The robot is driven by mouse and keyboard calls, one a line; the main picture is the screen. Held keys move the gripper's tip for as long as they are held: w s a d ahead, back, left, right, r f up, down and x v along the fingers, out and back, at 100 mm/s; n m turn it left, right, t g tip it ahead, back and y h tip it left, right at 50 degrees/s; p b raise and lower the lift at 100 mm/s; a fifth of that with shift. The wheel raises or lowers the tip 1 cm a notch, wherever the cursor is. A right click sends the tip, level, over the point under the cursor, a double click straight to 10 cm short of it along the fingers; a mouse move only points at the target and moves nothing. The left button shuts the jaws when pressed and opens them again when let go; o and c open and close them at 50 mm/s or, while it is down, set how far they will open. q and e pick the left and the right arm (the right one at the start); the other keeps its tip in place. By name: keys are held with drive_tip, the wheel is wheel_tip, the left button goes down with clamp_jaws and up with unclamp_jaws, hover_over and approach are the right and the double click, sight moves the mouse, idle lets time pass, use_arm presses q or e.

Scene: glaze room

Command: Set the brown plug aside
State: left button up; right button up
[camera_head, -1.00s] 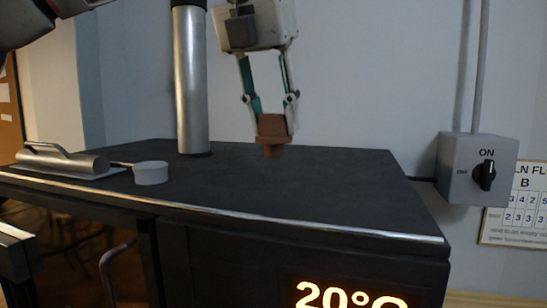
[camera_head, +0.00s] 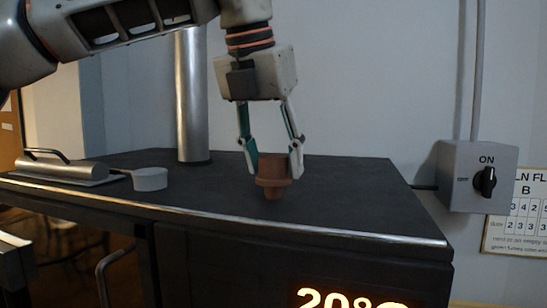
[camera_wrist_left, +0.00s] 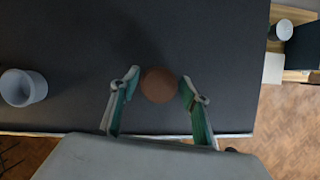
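The brown plug (camera_head: 273,171) is a stepped piece with a wide top and a narrow lower end. It is upright, low over the black kiln top (camera_head: 340,190) near its front edge, and appears to stand on it. In the left wrist view the plug (camera_wrist_left: 158,85) shows as a round brown disc between the fingertips. My left gripper (camera_head: 274,172) points down with one finger on each side of the plug. The left wrist view shows a small gap at each fingertip (camera_wrist_left: 160,87), so it is open. My right gripper is not in view.
A pale grey cup-like piece (camera_head: 150,179) and a metal cylinder with a handle (camera_head: 62,170) lie on the left of the top. A metal pipe (camera_head: 193,100) rises behind. A switch box (camera_head: 477,177) is on the wall at right. The top right of the plug is clear.

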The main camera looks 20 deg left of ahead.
use_arm(q)
drive_tip(key=shift+r, duration=0.1)
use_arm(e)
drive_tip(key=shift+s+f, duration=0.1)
use_arm(q)
drive_tip(key=p+v, duration=0.2)
drive_tip(key=v, duration=1)
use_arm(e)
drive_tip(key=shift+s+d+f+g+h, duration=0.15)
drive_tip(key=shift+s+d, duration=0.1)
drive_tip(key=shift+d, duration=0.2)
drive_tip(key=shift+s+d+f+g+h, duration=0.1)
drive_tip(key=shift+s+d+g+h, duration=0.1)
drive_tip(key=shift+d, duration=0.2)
use_arm(q)
drive_tip(key=shift+r, duration=0.15)
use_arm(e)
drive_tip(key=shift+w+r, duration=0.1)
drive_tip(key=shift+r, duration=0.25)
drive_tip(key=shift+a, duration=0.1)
